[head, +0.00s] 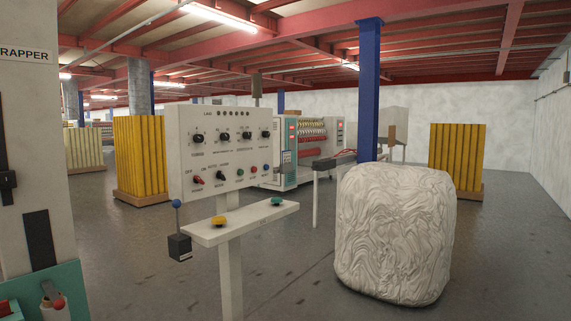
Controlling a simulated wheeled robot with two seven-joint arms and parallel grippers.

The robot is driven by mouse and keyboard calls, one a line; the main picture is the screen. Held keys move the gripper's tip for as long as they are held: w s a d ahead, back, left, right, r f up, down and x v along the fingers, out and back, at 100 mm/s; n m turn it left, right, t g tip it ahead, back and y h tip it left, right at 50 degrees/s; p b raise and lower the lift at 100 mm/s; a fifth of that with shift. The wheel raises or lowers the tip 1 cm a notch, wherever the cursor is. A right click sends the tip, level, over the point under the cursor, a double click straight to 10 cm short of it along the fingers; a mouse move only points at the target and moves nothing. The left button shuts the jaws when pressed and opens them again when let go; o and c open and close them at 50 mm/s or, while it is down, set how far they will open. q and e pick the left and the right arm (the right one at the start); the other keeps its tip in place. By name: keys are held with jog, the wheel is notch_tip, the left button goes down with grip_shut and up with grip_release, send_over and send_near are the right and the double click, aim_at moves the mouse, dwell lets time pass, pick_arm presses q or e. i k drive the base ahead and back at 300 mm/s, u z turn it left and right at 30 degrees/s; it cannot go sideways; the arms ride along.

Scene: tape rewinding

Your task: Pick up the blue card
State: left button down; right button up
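I see no blue card in the head view; where it lies cannot be told from this picture. Neither of my grippers shows in this view.
A control panel (224,150) stands left of centre; its shelf (240,222) carries a yellow and a green button. A large white wrinkled bale (395,235) blocks the right. A wrapper machine (28,130) fills the left edge. Grey floor (500,265) is open at right.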

aim_at(287, 155)
jog(key=z, duration=0.5)
jog(key=k, duration=0.6)
jog(key=z, duration=0.6)
jog(key=i, duration=3.75)
jog(key=u, duration=0.85)
jog(key=i, duration=1.85)
jog(key=u, duration=1.2)
